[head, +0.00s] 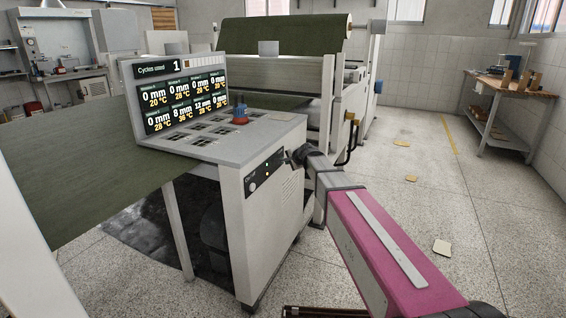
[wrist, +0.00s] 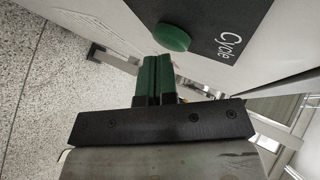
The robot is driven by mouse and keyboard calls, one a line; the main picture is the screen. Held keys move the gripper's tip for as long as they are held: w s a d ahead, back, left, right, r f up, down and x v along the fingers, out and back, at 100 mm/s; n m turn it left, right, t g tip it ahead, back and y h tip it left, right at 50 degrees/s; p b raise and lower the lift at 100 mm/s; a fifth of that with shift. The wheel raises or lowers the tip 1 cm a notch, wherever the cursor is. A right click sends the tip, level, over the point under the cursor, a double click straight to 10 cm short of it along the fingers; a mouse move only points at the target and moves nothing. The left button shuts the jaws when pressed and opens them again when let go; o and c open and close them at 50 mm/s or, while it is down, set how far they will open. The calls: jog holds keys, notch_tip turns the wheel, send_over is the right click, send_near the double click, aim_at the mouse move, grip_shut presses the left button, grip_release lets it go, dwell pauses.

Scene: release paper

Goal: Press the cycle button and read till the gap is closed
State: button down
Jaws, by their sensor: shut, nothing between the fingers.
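The green Cycle button (wrist: 173,38) stands out from a black panel with the white word "Cycle" in the wrist view. My gripper (wrist: 154,60) is shut and empty, its green fingertips just below the button in the picture; I cannot tell if they touch it. In the head view my gripper (head: 296,156) is at the right end of the cabinet's black panel (head: 265,172) and the button is not distinguishable. The display (head: 180,90) reads "Cycles used 1". Its small readings are mostly 0 mm, with about 8 mm and 12 mm in the lower row.
A grey console (head: 220,145) carries a red knob (head: 240,115) and several dark slots. Green sheet (head: 80,160) runs out to the left, and a large green roll (head: 280,33) stands behind. Small tan pieces (head: 442,247) lie on the floor. Open floor is at right, before a workbench (head: 510,88).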

jog(key=shift+d, duration=0.15)
jog(key=d, duration=0.1)
jog(key=s+d, duration=0.1)
jog(key=d, duration=0.1)
jog(key=s+d, duration=0.1)
jog(key=d, duration=0.1)
jog(key=shift+d, duration=0.25)
dwell(0.4)
dwell(0.4)
jog(key=s+d+f+n+g+h, duration=0.2)
jog(key=s+d+f, duration=0.4)
jog(key=s, duration=0.5)
jog(key=s+d+f+n+g+h, duration=0.2)
jog(key=s+d+f+n+g, duration=0.2)
jog(key=s+d+f, duration=0.3)
jog(key=s+d+f+n+g+h, duration=0.2)
jog(key=s+d+f, duration=0.4)
jog(key=s, duration=0.9)
jog(key=shift+d+f+n+g+h, duration=0.25)
jog(key=shift+d+n+g+h, duration=0.15)
jog(key=shift+d+n+g, duration=0.35)
jog(key=shift+s, duration=0.1)
dwell(2.1)
